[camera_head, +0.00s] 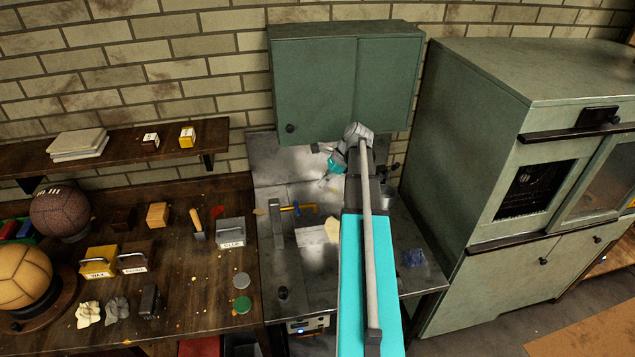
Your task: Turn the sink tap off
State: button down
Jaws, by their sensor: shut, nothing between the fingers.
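My gripper (324,181) is small in the view, at the end of my arm, below the green wall cabinet and over the back of the metal worktop (295,265). It points down and to the left, and its fingers are shut with nothing seen between them. My arm covers the middle and right of the worktop and hides much of the sink area. A small dark fitting (394,169) shows just right of my arm near the wall. I cannot tell whether it is the tap. No running water can be made out.
A green wall cabinet (345,85) hangs close above my wrist. A tall green cabinet (470,170) stands at the right. A grey upright tool (277,225) and blue and orange tools (297,208) are on the worktop. A wooden bench (185,265) with balls and boxes is at the left.

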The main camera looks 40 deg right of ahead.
jog(key=shift+p+v, duration=0.85)
jog(key=shift+v, duration=0.55)
jog(key=shift+a, duration=0.1)
jog(key=s+a+f+n+g+h+b, duration=0.1)
jog(key=a+f+n+b, duration=0.4)
jog(key=a, duration=0.8)
jog(key=s+a+f+n+g+h+b, duration=0.1)
jog(key=a+f+n+b, duration=0.4)
jog(key=a+n, duration=0.6)
jog(key=s+a+f+n+g+h+b, duration=0.1)
jog(key=a+f+n+b, duration=0.4)
jog(key=a, duration=1)
notch_tip(320, 180, down, 4)
jog(key=s+n+h, duration=0.1)
jog(key=n+h, duration=0.1)
jog(key=n, duration=0.1)
jog(key=shift+s+a+h+b, duration=0.2)
jog(key=shift+s+h+b, duration=0.1)
jog(key=shift+h+b, duration=0.1)
